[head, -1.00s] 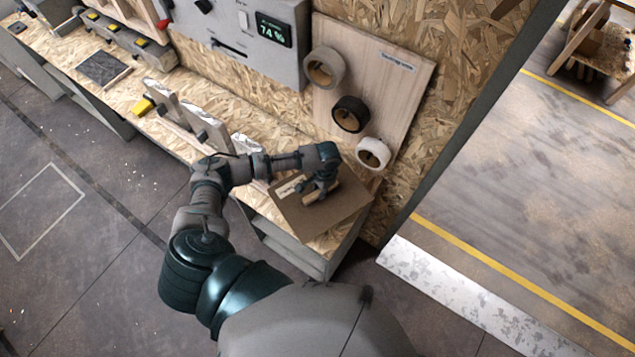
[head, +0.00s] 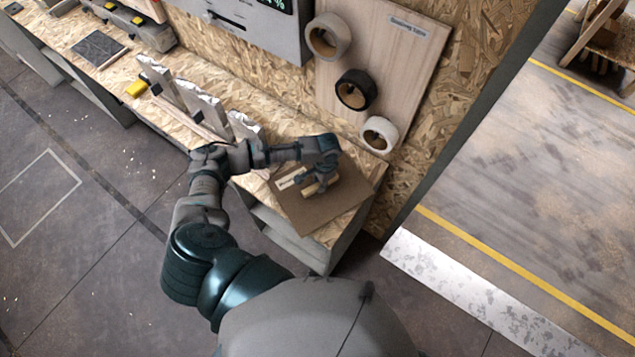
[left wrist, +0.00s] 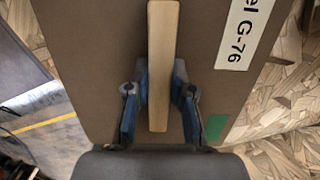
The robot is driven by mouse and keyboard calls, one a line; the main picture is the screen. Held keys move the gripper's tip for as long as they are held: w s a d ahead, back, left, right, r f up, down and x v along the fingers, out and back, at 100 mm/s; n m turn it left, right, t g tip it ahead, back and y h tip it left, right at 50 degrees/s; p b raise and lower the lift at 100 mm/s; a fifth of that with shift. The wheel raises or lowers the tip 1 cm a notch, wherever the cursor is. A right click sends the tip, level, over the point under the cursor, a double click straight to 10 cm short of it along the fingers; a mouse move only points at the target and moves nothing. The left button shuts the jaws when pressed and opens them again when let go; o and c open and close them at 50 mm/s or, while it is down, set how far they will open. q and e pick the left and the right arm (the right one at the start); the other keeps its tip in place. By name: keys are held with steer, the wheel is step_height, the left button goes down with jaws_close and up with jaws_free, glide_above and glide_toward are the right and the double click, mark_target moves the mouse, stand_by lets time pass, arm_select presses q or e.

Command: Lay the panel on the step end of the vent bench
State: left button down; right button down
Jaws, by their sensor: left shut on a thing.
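The panel (head: 345,202) is a flat brown board with a pale wooden bar handle and a white label. It lies over the near right end of the long wood-chip-topped bench (head: 250,102), turned at an angle, with its front corner near the bench edge. I cannot tell whether it touches the top. My left gripper (head: 314,184) is above it, shut on the handle. In the left wrist view, the blue fingers (left wrist: 158,95) hold both sides of the handle (left wrist: 163,50); the panel (left wrist: 90,50) shows a label (left wrist: 243,32) ending "G-76" and a green patch. My right gripper is out of view.
Several upright grey-white pieces (head: 200,105) stand on the bench left of my forearm. A backboard with three tape rolls (head: 356,90) rises behind the panel. A dark square plate (head: 100,47) lies farther left. Open floor with a yellow line (head: 500,270) is at right.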

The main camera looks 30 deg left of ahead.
arm_select(q)
steer(key=shift+d+r, duration=0.1)
steer(key=shift+d, duration=0.2)
steer(key=shift+a, duration=0.35)
steer(key=shift+a+f, duration=0.1)
steer(key=shift+f, duration=0.1)
steer(key=c, duration=1.2)
jaws_free()
steer(key=shift+a+f, duration=0.15)
steer(key=shift+o, duration=1.4)
steer(key=shift+d, duration=0.4)
steer(key=shift+d+r, duration=0.1)
steer(key=shift+r, duration=0.15)
step_height(320, 180, up, 12)
steer(key=w, duration=0.1)
steer(key=shift+w+d+f, duration=0.15)
steer(key=shift+d+f, duration=0.05)
steer(key=shift+d, duration=0.2)
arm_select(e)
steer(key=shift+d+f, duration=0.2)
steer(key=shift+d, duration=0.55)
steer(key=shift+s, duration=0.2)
